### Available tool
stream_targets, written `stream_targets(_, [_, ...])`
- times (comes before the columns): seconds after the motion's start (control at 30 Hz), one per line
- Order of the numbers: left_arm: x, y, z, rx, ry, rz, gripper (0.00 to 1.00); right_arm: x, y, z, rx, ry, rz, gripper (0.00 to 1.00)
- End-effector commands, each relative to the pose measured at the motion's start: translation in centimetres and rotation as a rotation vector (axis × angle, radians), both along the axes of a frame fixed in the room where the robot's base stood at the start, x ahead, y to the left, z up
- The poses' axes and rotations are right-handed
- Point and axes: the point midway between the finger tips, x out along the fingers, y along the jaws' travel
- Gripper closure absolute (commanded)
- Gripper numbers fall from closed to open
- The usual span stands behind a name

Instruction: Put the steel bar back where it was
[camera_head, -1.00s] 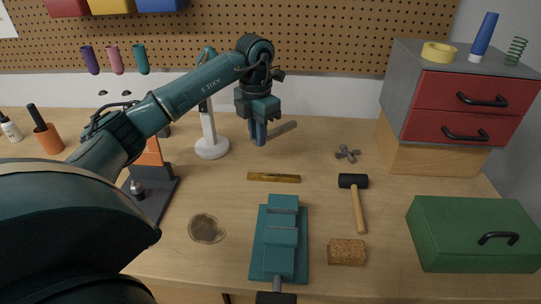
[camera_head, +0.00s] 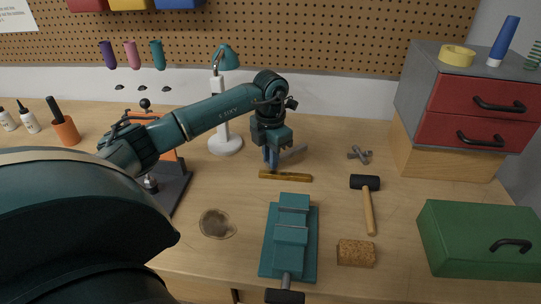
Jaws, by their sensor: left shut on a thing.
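The steel bar (camera_head: 294,152) is a short grey bar that sticks out to the right of my left gripper (camera_head: 271,161). My left gripper points down and is shut on the bar's left end, which the fingers partly hide. The bar slants up to the right in the picture, behind the brass-coloured level (camera_head: 286,176). The fingertips are just behind the level's left end; I cannot tell whether the bar touches the bench (camera_head: 330,205). My right gripper is not in view.
A teal vise (camera_head: 291,235) stands in front, with a hammer (camera_head: 368,205) and a cork block (camera_head: 356,252) to its right. A grey cross-shaped part (camera_head: 360,154) lies further back. A white lamp (camera_head: 225,144) stands left of the gripper. A green box (camera_head: 475,240) is at right.

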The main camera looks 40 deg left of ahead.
Motion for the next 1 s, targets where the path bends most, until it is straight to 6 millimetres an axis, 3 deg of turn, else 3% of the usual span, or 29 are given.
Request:
stream_targets(0.07, [0.0, 0.0, -0.3, 0.0, 0.0, 0.001, 1.0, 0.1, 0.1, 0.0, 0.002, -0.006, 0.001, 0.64])
stream_targets(0.1, [0.0, 0.0, -0.4, 0.0, 0.0, 0.001, 0.84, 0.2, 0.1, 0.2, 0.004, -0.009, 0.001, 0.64])
stream_targets(0.37, [0.0, 0.0, -0.3, 0.0, 0.001, 0.0, 0.63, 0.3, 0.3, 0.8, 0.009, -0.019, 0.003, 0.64])
stream_targets(0.6, [0.0, 0.0, -0.2, 0.0, 0.0, 0.0, 0.63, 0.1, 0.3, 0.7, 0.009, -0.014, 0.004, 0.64])
stream_targets(0.77, [0.1, 0.0, 1.2, 0.0, -0.003, 0.0, 0.63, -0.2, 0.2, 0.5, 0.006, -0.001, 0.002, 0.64])
stream_targets(1.0, [0.1, 0.0, 6.2, 0.001, -0.006, 0.001, 0.63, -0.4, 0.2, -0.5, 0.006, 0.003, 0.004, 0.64])
